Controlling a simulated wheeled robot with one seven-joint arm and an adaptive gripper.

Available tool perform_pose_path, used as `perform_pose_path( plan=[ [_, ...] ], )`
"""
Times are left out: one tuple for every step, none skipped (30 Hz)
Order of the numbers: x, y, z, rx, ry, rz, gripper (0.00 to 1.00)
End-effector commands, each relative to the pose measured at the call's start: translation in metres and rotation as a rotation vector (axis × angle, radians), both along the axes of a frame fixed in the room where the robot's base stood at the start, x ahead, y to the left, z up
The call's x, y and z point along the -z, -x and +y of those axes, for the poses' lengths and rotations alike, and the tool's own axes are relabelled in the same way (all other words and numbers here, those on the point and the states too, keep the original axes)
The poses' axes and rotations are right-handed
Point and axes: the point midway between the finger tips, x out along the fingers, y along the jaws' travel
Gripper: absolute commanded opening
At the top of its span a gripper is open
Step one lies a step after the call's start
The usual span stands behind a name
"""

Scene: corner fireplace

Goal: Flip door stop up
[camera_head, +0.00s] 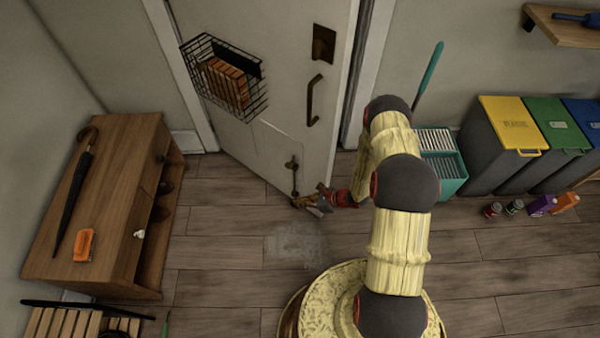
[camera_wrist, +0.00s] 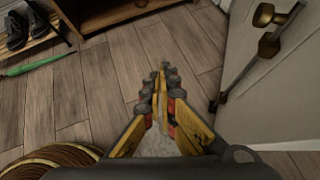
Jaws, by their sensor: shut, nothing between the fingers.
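The door stop (camera_head: 293,166) is a dark metal bracket with a thin arm, mounted low on the white door (camera_head: 263,146). Its arm hangs down toward the floor. The door stop (camera_wrist: 268,46) also shows at the right of the wrist view, its arm running down to a tip near the floor. My gripper (camera_head: 303,203) is low by the door's bottom edge, near the lower end of the stop, and partly covers that area. In the wrist view my gripper (camera_wrist: 163,72) is shut and empty, with a visible gap to the left of the stop.
A wooden cabinet (camera_head: 108,190) with an umbrella (camera_head: 75,200) stands at the left. A wire basket (camera_head: 225,80) hangs on the door. Floor before the door is clear.

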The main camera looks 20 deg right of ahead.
Motion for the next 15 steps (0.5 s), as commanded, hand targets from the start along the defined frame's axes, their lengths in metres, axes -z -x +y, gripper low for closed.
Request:
perform_pose_path(
  plan=[
    [0.007,-0.014,-0.01,0.065,0.007,-0.005,0.0],
    [0.009,-0.023,-0.017,0.102,0.012,-0.01,0.0],
    [0.008,-0.037,-0.027,0.148,0.02,-0.022,0.0],
    [0.008,-0.045,-0.034,0.18,0.023,-0.028,0.0],
    [0.008,-0.053,-0.04,0.208,0.027,-0.035,0.0],
    [0.007,-0.061,-0.048,0.241,0.031,-0.042,0.0],
    [0.006,-0.066,-0.052,0.262,0.034,-0.046,0.0],
    [0.006,-0.07,-0.056,0.28,0.035,-0.05,0.0],
    [0.006,-0.073,-0.06,0.3,0.037,-0.051,0.0],
    [0.005,-0.075,-0.062,0.31,0.037,-0.051,0.0],
    [0.005,-0.076,-0.063,0.318,0.038,-0.051,0.0],
    [0.005,-0.077,-0.065,0.327,0.038,-0.051,0.0],
    [0.005,-0.077,-0.066,0.331,0.038,-0.051,0.0],
    [0.005,-0.078,-0.066,0.333,0.038,-0.052,0.0],
    [0.005,-0.078,-0.066,0.333,0.038,-0.052,0.0]
  ],
)
